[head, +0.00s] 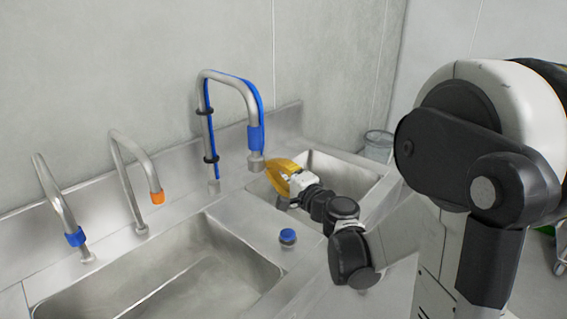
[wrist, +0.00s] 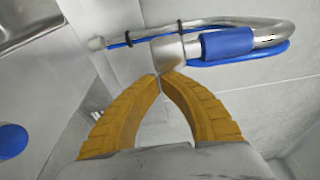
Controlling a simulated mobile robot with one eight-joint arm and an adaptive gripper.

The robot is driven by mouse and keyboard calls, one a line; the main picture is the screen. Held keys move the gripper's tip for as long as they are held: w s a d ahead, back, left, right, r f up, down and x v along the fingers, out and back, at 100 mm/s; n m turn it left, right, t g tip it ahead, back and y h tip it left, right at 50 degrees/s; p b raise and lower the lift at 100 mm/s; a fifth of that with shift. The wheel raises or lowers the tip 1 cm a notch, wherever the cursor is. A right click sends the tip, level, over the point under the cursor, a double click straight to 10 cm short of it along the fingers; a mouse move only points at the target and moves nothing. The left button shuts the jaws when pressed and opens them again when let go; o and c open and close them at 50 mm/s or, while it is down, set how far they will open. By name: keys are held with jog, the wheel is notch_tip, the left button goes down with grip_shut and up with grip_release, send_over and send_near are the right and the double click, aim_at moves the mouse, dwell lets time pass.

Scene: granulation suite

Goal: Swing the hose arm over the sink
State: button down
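The hose arm (head: 205,125) is a tall bent metal pipe with a blue hose along it and a blue sleeve. It stands at the back of the sink deck between two basins. Its metal nozzle (head: 256,161) hangs near the left edge of the right basin (head: 335,175). The left basin (head: 165,270) is larger. My gripper (head: 270,168) has yellow fingers beside the nozzle. In the wrist view the fingertips (wrist: 162,75) meet, with the nozzle (wrist: 168,55) just beyond them, not between them. I cannot tell whether they touch it.
Two shorter taps stand to the left, one with an orange tip (head: 157,197), one with a blue tip (head: 76,237). A blue knob (head: 288,236) rises from the deck between the basins. A grey bin (head: 378,145) stands beyond the right basin. The wall is close behind.

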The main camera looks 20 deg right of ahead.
jog(key=s+a, duration=0.2)
jog(key=a, duration=1)
jog(key=shift+a, duration=0.15)
jog(key=shift+s+a, duration=0.1)
jog(key=shift+a, duration=0.15)
